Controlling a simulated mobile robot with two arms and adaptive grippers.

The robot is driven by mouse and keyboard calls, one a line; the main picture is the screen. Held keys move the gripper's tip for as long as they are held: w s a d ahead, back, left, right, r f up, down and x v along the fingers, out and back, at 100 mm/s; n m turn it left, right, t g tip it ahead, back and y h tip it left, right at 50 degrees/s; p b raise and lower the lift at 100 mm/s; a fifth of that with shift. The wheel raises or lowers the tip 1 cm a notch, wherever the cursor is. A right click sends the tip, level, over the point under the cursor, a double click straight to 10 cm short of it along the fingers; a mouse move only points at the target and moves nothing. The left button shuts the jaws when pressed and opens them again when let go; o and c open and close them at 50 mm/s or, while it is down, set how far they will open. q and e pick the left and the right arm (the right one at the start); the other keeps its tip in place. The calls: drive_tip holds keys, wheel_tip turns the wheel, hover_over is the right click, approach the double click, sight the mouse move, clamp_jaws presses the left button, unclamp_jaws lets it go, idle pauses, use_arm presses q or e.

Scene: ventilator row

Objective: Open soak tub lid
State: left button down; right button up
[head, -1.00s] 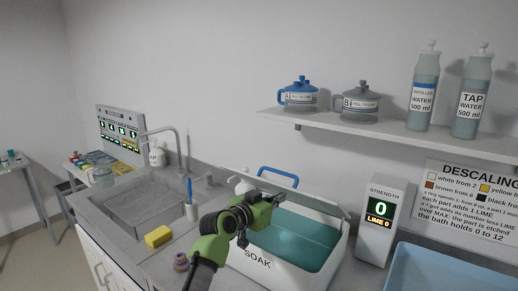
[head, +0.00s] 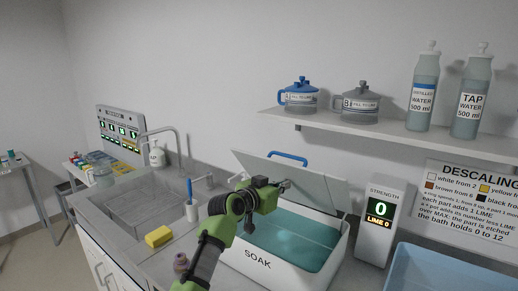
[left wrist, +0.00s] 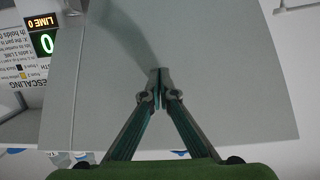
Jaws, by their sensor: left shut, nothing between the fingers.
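The white soak tub (head: 258,259), marked SOAK, stands on the counter with teal liquid inside. Its grey lid (head: 312,178) is raised at the back and tilted, with its underside facing me. The lid's blue handle (head: 288,158) shows above its top edge. My left gripper (head: 286,186) is shut and empty, at the lid's underside above the tub. In the left wrist view the shut fingertips (left wrist: 160,85) lie against or very near the flat lid panel (left wrist: 220,70); I cannot tell if they touch. My right gripper is not in view.
A strength display (head: 381,222) reading 0 stands right of the tub, beside a blue tray (head: 450,275). A shelf (head: 390,132) with jugs and bottles hangs above. A sink (head: 135,200), yellow sponge (head: 158,237) and brush cup (head: 191,210) are on the left.

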sight(286, 176)
use_arm(q)
drive_tip(key=shift+w+d+r+b, duration=0.2)
drive_tip(key=shift+w+d+r, duration=0.2)
drive_tip(key=shift+w+r, duration=0.15)
drive_tip(key=shift+w+d+r+b, duration=0.2)
drive_tip(key=shift+w+d+r, duration=0.2)
drive_tip(key=shift+r, duration=0.2)
drive_tip(key=shift+w, duration=0.15)
drive_tip(key=shift+w+d+r+b, duration=0.25)
drive_tip(key=shift+w+d+b, duration=0.1)
drive_tip(key=shift+w+b, duration=0.2)
drive_tip(key=shift+w+d+r+b, duration=0.25)
drive_tip(key=shift+w+d+b, duration=0.15)
drive_tip(key=shift+b, duration=0.25)
drive_tip(key=shift+w+d+r+b, duration=0.2)
drive_tip(key=shift+w+r+b, duration=0.05)
drive_tip(key=shift+w+b, duration=0.05)
drive_tip(key=shift+r, duration=0.1)
